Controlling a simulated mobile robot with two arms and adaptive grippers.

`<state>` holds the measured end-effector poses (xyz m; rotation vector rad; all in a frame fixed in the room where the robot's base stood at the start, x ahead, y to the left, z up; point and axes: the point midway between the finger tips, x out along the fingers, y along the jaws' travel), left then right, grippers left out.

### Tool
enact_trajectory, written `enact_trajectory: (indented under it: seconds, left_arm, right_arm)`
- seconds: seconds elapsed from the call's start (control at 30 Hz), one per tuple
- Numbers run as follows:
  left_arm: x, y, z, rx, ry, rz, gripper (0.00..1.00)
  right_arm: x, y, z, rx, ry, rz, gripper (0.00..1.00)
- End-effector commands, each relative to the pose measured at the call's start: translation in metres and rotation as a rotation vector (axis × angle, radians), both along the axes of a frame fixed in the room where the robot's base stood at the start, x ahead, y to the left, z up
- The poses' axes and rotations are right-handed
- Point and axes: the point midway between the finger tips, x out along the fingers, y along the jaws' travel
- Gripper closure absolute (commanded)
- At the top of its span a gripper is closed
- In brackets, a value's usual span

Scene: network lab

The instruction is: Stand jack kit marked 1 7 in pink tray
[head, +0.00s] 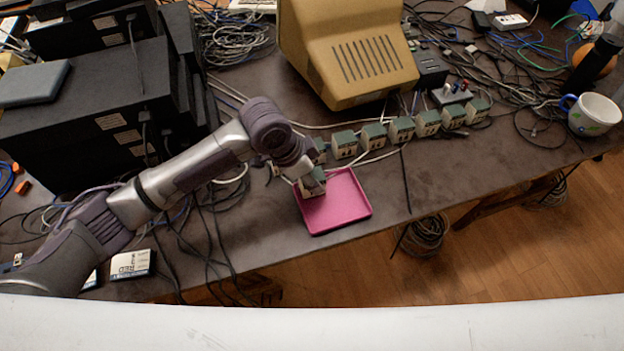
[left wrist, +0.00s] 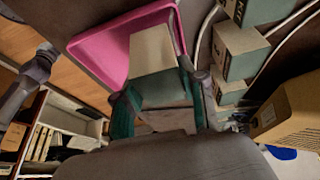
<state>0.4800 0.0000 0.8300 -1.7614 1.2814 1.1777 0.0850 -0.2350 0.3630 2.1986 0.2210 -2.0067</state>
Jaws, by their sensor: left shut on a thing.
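The pink tray (head: 350,212) lies on the dark table near its front edge. My left gripper (head: 308,180) is over the tray's back left corner, shut on a small white and green jack kit box (head: 314,188). In the left wrist view the gripper (left wrist: 160,95) has a finger on each side of the box (left wrist: 152,52), and the pink tray (left wrist: 98,48) is behind it. I cannot tell whether the box touches the tray floor, and its marking is not readable.
A row of similar green and white boxes (head: 400,129) stands behind the tray, with cables around them. A big tan case (head: 350,50) stands behind that row. Stacked black units (head: 90,110) fill the left. A white mug (head: 594,114) is at the right. Table right of the tray is mostly clear.

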Motion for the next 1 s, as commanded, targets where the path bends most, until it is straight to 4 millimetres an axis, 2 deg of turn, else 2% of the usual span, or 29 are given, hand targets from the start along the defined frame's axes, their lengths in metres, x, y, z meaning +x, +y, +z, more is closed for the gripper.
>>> enact_trajectory:
  seconds: [0.03,0.13,0.47,0.5,0.63,1.0]
  left_arm:
    - [-0.001,0.000,-0.009,0.002,0.003,0.001,0.97]
    - [0.000,0.000,-0.019,0.001,0.001,0.001,0.97]
    - [0.000,0.000,-0.022,0.000,-0.001,0.000,0.97]
    - [0.000,0.000,-0.023,0.000,-0.001,0.000,0.57]
    - [0.000,0.000,-0.023,0.000,-0.001,0.000,0.36]
    - [0.000,0.000,-0.020,0.001,-0.002,0.001,0.34]
  right_arm:
    - [0.000,0.000,0.001,0.000,0.000,0.000,0.60]
    - [0.000,0.000,0.001,0.000,-0.001,0.000,0.60]
    - [0.001,0.000,0.001,0.000,-0.001,0.000,0.60]
    - [0.001,0.000,0.001,0.000,-0.001,0.000,0.60]
    - [0.001,0.000,0.001,0.000,-0.001,-0.001,0.60]
    - [0.001,0.000,0.001,0.000,-0.001,-0.001,0.60]
